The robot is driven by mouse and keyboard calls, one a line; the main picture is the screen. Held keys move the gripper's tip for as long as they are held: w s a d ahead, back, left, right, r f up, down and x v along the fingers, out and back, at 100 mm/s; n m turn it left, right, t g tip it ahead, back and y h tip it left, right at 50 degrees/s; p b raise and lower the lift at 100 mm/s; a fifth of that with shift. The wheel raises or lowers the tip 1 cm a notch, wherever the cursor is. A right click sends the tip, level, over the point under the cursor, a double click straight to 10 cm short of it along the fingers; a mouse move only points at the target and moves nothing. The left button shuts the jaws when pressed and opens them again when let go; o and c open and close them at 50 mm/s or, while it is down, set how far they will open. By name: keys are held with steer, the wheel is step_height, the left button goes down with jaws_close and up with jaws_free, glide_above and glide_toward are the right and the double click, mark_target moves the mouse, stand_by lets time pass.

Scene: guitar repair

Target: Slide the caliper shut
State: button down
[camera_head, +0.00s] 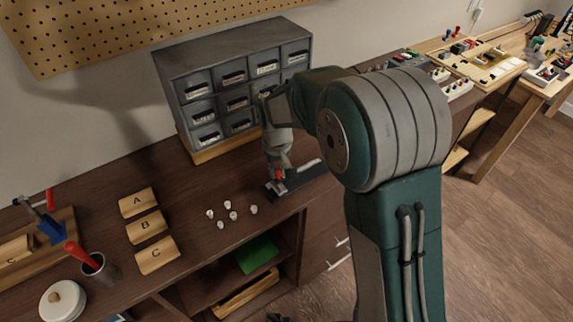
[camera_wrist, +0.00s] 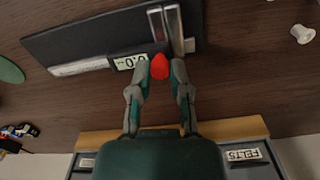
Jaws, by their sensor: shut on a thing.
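The caliper lies on a dark board (camera_head: 310,178) on the bench below the drawer cabinet. In the wrist view its pale bar (camera_wrist: 78,67) runs along the dark board (camera_wrist: 85,38). The small display (camera_wrist: 130,62) shows upside-down digits that look like zeros. My gripper (camera_wrist: 160,70) is shut on the caliper's red knob (camera_wrist: 159,66), beside the display. In the head view my gripper (camera_head: 278,176) is low over the board, partly hiding the caliper.
The grey drawer cabinet (camera_head: 205,62) stands close behind my gripper. Several small white pieces (camera_head: 233,215) lie left of the board. Wooden blocks A, B and C (camera_head: 147,227) and a cup with a red-handled tool (camera_head: 101,268) are farther left. The bench's front edge is near.

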steer(key=c, duration=0.9)
jaws_free()
steer(key=shift+s+f, duration=0.1)
steer(key=shift+s, duration=0.2)
steer(key=o, duration=0.3)
steer(key=shift+a, duration=0.3)
steer(key=shift+w+r, duration=0.1)
steer(key=shift+r, duration=0.25)
step_height(320, 180, up, 11)
steer(key=shift+a+r, duration=0.1)
